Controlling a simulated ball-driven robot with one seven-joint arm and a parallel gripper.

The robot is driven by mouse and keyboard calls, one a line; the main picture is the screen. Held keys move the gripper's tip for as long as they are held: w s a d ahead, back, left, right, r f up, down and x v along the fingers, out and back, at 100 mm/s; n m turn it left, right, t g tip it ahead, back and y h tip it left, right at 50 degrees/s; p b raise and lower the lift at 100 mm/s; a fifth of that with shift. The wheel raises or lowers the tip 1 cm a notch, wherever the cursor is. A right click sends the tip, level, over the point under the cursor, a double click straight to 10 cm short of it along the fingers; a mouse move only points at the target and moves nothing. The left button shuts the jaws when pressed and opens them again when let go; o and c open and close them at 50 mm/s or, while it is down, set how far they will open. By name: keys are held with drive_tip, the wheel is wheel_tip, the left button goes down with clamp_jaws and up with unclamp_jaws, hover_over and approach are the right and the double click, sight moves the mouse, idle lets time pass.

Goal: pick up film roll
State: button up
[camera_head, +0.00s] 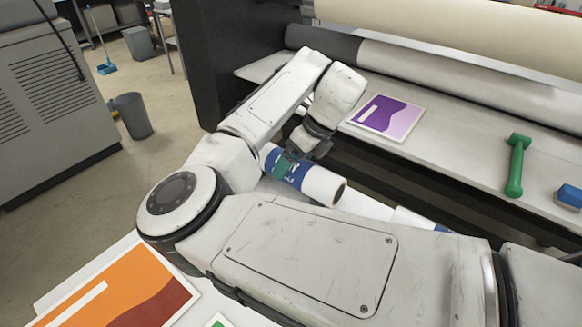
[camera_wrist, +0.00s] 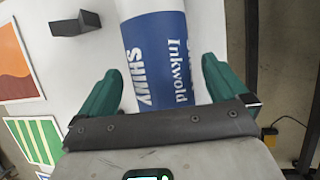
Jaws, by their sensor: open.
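The film roll (camera_head: 318,184) is a white cylinder with a blue printed label, lying below my gripper in the head view. My arm hides part of it. In the wrist view the film roll (camera_wrist: 158,48) runs up the picture, its blue label reading "Inkwold". My gripper (camera_wrist: 162,68) is open, with one teal finger on each side of the roll. I cannot tell whether either finger touches it. In the head view my gripper (camera_head: 290,162) is over the labelled part of the roll, partly hidden by its own wrist.
Another white roll (camera_head: 408,217) lies to the right, partly hidden by my arm. The laminator bed holds a purple print (camera_head: 386,117), a green hand tool (camera_head: 516,165) and a blue block (camera_head: 569,196). An orange print (camera_head: 118,290) lies at the front left. A grey bin (camera_head: 132,115) stands on the floor.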

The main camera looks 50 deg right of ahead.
drive_tip(key=shift+x, duration=1.7)
drive_tip(key=c, duration=1.3)
